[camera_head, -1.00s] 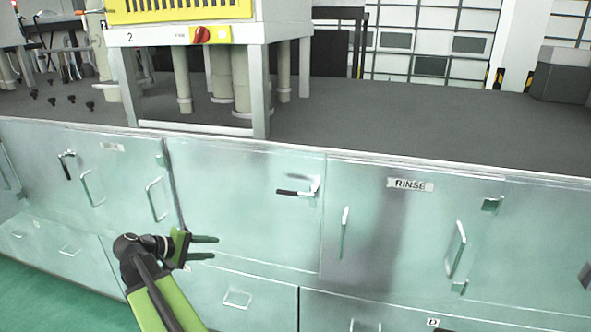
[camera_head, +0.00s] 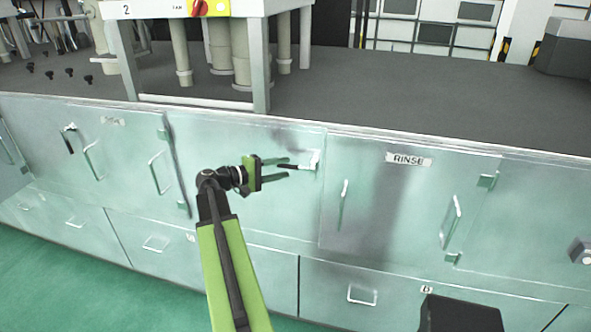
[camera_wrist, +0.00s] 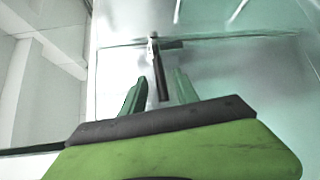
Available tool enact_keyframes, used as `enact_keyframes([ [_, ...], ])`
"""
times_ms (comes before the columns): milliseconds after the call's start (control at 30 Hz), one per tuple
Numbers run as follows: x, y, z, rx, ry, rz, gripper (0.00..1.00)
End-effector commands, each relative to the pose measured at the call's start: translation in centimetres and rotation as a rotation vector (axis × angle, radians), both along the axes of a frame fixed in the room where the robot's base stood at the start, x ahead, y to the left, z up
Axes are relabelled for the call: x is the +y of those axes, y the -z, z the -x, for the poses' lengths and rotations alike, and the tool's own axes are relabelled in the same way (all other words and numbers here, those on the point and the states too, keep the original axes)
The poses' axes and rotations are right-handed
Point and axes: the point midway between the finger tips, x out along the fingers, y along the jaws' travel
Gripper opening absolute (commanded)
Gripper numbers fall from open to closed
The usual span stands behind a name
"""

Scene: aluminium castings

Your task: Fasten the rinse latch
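The latch (camera_head: 308,164) has a silver pivot and a black-gripped handle. It sits on the cabinet front just left of the door labelled RINSE (camera_head: 409,159). Its handle lies roughly level, pointing left away from that door. My gripper (camera_head: 286,167) is open, with green fingers pointing right at the handle. In the wrist view the black handle (camera_wrist: 161,80) lies between the two spread fingers (camera_wrist: 160,90), with gaps on both sides. The RINSE door looks about flush; I cannot tell if it is fully closed. It carries a slim upright handle (camera_head: 342,203) and a pull handle (camera_head: 449,222).
Another latch (camera_head: 69,139) with a black handle hanging down is on the far-left cabinet. Pull handles (camera_head: 158,172) and drawers (camera_head: 362,295) line the front. A grey worktop (camera_head: 420,105) above holds a machine stand (camera_head: 262,95). Green floor is open at lower left.

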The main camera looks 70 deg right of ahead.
Motion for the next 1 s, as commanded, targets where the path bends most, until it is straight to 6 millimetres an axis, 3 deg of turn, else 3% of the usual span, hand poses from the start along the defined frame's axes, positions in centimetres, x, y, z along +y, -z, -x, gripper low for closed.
enact_keyframes([
  [233,-3.5,0.7,3.1,-0.001,0.003,0.000,0.37],
  [633,-4.3,0.7,3.9,-0.001,0.001,0.000,0.37],
  [900,-4.3,0.7,3.9,-0.001,0.001,0.000,0.03],
  [1000,-4.3,0.7,3.9,-0.001,0.002,0.000,0.00],
])
